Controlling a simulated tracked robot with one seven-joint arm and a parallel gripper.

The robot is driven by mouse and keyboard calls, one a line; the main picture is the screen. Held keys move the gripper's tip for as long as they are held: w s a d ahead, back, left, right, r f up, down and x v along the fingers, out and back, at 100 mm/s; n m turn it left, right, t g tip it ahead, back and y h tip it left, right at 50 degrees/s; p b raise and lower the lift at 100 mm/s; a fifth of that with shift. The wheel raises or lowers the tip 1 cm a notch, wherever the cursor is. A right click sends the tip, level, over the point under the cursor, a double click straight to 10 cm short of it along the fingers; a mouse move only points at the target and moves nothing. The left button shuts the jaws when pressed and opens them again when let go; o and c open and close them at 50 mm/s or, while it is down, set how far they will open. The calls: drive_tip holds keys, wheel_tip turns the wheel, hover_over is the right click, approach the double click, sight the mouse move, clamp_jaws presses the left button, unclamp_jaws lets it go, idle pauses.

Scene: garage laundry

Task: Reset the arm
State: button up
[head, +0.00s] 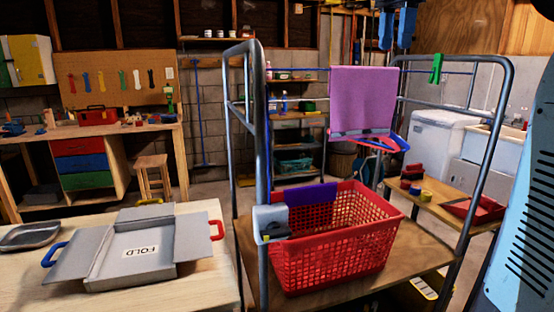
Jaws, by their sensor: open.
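A cart with grey metal rails (262,170) carries a red basket (345,245). A purple cloth (362,97) hangs on its line. A table at left (215,285) bears a grey folding board (130,245) and a grey tray (30,236). Bare floor (205,187) shows behind.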

drive_tip(key=s+f+m+t, duration=0.2)
drive_tip(key=s+f+m, duration=0.4)
drive_tip(key=f, duration=0.4)
drive_tip(key=s+f+m+t, duration=0.1)
drive_tip(key=s+f+m, duration=0.6)
drive_tip(key=f, duration=0.3)
drive_tip(key=s+f+m+t, duration=0.2)
drive_tip(key=s+f+m, duration=0.4)
drive_tip(key=f+m, duration=0.2)
wheel_tip(320, 180, down, 2)
drive_tip(key=shift+s+a+f+t, duration=0.1)
drive_tip(key=shift+s+a+t, duration=0.05)
drive_tip(key=shift+a+t, duration=0.2)
